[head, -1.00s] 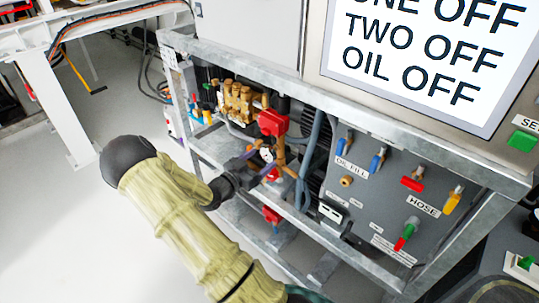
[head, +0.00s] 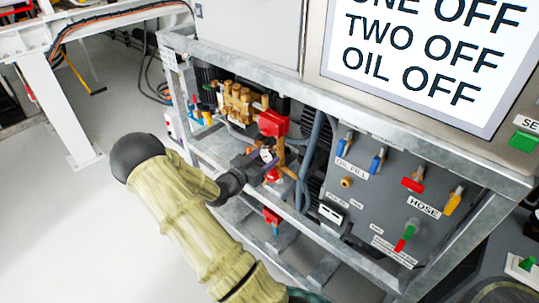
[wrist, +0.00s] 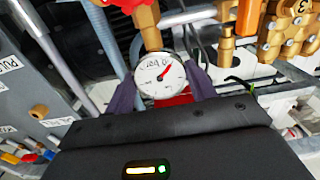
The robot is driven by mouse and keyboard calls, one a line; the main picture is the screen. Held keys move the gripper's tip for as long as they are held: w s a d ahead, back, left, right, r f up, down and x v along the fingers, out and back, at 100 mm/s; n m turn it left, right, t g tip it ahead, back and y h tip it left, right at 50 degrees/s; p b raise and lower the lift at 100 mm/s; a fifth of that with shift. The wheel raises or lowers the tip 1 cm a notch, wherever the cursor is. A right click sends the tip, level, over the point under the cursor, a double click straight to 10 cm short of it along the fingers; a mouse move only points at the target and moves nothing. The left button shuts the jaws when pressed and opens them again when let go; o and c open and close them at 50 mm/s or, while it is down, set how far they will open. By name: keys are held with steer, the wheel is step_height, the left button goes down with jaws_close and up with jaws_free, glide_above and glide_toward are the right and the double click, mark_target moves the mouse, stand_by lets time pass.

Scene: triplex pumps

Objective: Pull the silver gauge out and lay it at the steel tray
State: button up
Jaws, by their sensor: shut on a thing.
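The silver gauge (wrist: 160,74) has a round white dial with a red needle and faces the wrist camera. It sits directly below a brass fitting (wrist: 147,25) under a red part; I cannot tell whether it is still joined to it. My gripper (wrist: 158,88) is shut on the gauge, with one dark finger on each side. In the head view my gripper (head: 256,164) reaches into the pump frame beside the brass pipe, and the gauge is small and mostly hidden there. I cannot make out the steel tray for certain.
Galvanized frame rails (head: 300,225) run in front of and below my gripper. A red valve body (head: 272,123) and a brass pump block (head: 237,102) stand close by. A grey panel with coloured valves (head: 385,190) is at the right. Open floor (head: 95,225) lies at the left.

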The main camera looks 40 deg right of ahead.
steer(key=a+p, duration=0.1)
steer(key=a, duration=0.6)
steer(key=shift+s+a, duration=0.25)
stand_by(2.3)
steer(key=w+a+r+n+t+y+p, duration=0.3)
steer(key=a+n+t+p, duration=0.25)
steer(key=a+p, duration=0.2)
steer(key=w+a+r+n+t+y+p, duration=0.2)
steer(key=a+r+n+t+y+p, duration=0.15)
steer(key=a+t+p, duration=0.35)
steer(key=s+a+n+t+y+p, duration=0.3)
steer(key=a+n+t+y+p, duration=0.1)
steer(key=a+n+y+p, duration=0.4)
steer(key=shift+a+f+y+p, duration=0.35)
steer(key=shift+a+y+p, duration=0.9)
steer(key=shift+a+y, duration=0.4)
steer(key=shift+s, duration=0.1)
